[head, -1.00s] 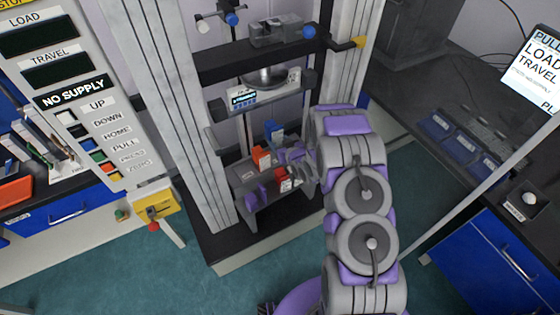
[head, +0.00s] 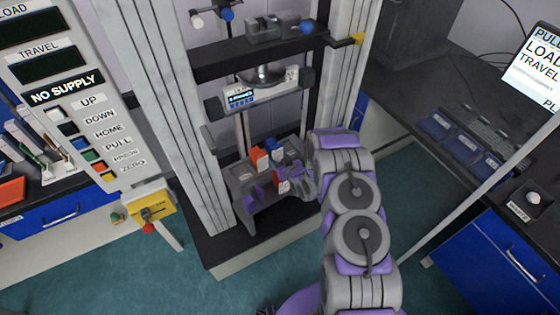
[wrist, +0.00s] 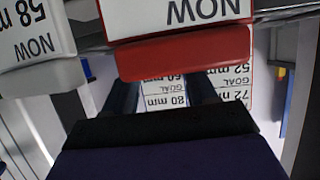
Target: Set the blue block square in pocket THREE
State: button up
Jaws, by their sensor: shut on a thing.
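The blue block (head: 276,147) shows in the head view at the back of the pocketed stand (head: 243,176), right of an orange block (head: 260,157). My gripper (head: 287,160) reaches in from the right and is shut on the blue block, low at the stand. A red block (head: 284,187) is in front. In the wrist view a red piece labelled NOW (wrist: 185,52) crosses in front of my dark fingers. I cannot tell which pocket is THREE, nor whether the blue block is seated or square, because its lower part is hidden.
The stand sits between two tall pale columns (head: 185,120). A grey crosshead with a small display (head: 262,92) hangs above it. A control panel (head: 75,95) is at left. In the wrist view a white piece labelled 58 mm NOW (wrist: 35,40) is close at left.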

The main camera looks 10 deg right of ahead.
jog(key=o, duration=1.2)
jog(key=shift+d, duration=0.15)
jog(key=shift+c, duration=0.2)
jog(key=shift+s+r, duration=0.3)
jog(key=shift+s, duration=0.15)
jog(key=p+v, duration=0.3)
jog(key=v, duration=0.8)
jog(key=d+r+g+h, duration=0.3)
jog(key=d+r+g, duration=0.15)
jog(key=r, duration=0.55)
jog(key=s+d+r+m+g+h, duration=0.1)
jog(key=s+r+g+h, duration=0.15)
jog(key=s+r, duration=0.75)
jog(key=s+a+r+g, duration=0.2)
jog(key=s+r, duration=0.3)
jog(key=s, duration=0.5)
jog(key=s+a+r+m+g+y, duration=0.1)
jog(key=s+a+r+g, duration=0.2)
jog(key=s+r, duration=0.3)
jog(key=s+a+r+m+g+y, duration=0.1)
jog(key=s+r, duration=0.4)
jog(key=s, duration=1.1)
jog(key=a+g, duration=0.1)
jog(key=a, duration=0.1)
jog(key=shift+a+r+g+b, duration=0.15)
jog(key=shift+a+g+b, duration=0.1)
jog(key=shift+g+b, duration=0.05)
